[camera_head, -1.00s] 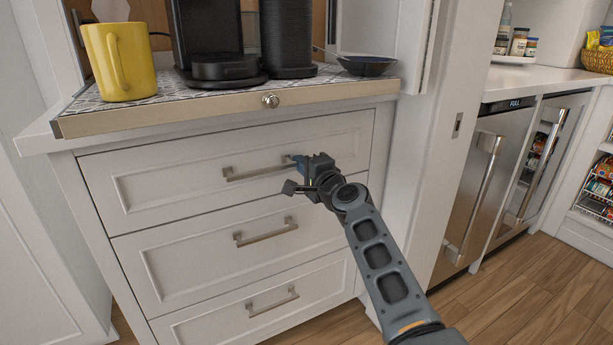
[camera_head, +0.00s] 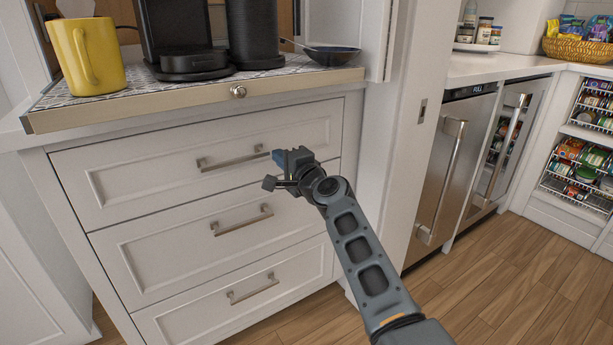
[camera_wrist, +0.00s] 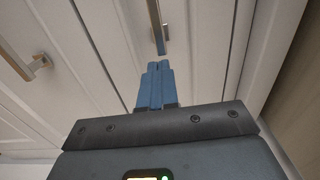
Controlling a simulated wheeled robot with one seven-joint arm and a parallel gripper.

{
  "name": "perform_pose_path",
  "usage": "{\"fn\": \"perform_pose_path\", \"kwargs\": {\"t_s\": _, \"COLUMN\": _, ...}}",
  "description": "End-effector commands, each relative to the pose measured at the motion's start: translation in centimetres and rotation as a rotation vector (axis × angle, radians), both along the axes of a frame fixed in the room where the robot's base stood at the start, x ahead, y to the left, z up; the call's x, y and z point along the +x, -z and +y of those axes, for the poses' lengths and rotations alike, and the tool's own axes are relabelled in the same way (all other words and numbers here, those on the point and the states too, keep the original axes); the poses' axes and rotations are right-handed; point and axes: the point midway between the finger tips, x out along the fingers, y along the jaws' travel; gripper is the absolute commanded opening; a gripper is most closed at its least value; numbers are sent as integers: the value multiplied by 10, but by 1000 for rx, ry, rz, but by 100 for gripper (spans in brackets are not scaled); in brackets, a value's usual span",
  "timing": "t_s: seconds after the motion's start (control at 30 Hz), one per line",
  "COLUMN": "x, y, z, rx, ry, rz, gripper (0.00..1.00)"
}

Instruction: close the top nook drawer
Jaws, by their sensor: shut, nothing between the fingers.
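The top drawer (camera_head: 140,172) of the white cabinet has a recessed panel and a metal bar handle (camera_head: 232,161). Its front looks flush with the drawers below, with only a thin seam around it. My gripper (camera_head: 279,156) is in front of the drawer's right half, just right of the handle's right end. In the wrist view my blue fingers (camera_wrist: 155,86) are together and empty, pointing at the drawer front. The top handle (camera_wrist: 157,24) is just beyond their tips, seemingly apart from them. The middle handle (camera_wrist: 28,65) shows at the left.
Two lower drawers look shut. Steel appliances (camera_head: 443,172) stand right; wood floor (camera_head: 500,270) is clear.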

Motion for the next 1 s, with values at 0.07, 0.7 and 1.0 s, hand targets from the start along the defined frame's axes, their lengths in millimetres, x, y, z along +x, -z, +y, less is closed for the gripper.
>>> {"fn": "perform_pose_path", "kwargs": {"t_s": 0.07, "x": -8, "y": -2, "z": -6, "rx": -1, "ry": 0, "rz": 0, "gripper": 0}}
{"fn": "perform_pose_path", "kwargs": {"t_s": 0.7, "x": -79, "y": 1, "z": -53, "rx": -3, "ry": -1, "rz": 2, "gripper": 0}}
{"fn": "perform_pose_path", "kwargs": {"t_s": 1.0, "x": -118, "y": 52, "z": -86, "rx": -96, "ry": 59, "rz": -1, "gripper": 0}}
